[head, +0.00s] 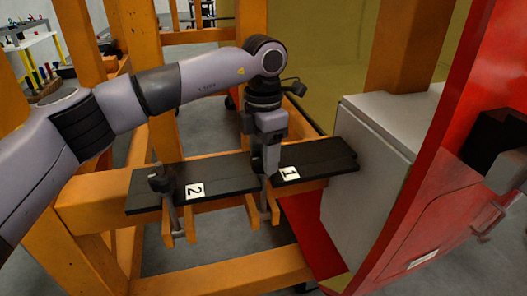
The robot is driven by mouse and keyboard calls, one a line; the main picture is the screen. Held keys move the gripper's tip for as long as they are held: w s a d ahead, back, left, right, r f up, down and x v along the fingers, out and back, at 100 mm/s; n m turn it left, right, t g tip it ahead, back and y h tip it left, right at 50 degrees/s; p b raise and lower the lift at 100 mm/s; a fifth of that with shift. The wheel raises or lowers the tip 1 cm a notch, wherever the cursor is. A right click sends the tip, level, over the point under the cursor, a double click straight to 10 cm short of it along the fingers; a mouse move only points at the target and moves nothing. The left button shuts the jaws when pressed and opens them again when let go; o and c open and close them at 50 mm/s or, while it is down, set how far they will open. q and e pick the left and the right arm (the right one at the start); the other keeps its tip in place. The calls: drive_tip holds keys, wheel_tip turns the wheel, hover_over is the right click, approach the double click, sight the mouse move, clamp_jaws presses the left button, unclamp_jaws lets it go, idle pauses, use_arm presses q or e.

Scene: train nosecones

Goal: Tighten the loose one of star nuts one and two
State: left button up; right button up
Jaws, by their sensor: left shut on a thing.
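The dark star nut two (160,180) stands on its bolt at the left end of the black board (235,184), left of the label "2" (195,190). My left gripper (264,172) points down at the board just left of the label "1" (289,174). It is shut on star nut one, which its fingers hide. The bolt of star nut one (264,195) shows below the fingers, over the board's front edge. Whether either nut is loose cannot be told from this view. My right gripper is not in view.
Orange frame beams (220,273) surround the board below and behind. A grey-white box (375,150) stands close at the board's right end, beside the red nosecone (425,210). A workbench with tools (35,45) is far back left.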

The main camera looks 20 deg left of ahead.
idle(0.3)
use_arm(q)
drive_tip(key=o, duration=1.1)
drive_tip(key=shift+c, duration=0.2)
drive_tip(key=shift+r+b, duration=0.35)
drive_tip(key=shift+r, duration=3.3)
drive_tip(key=shift+s+f, duration=0.1)
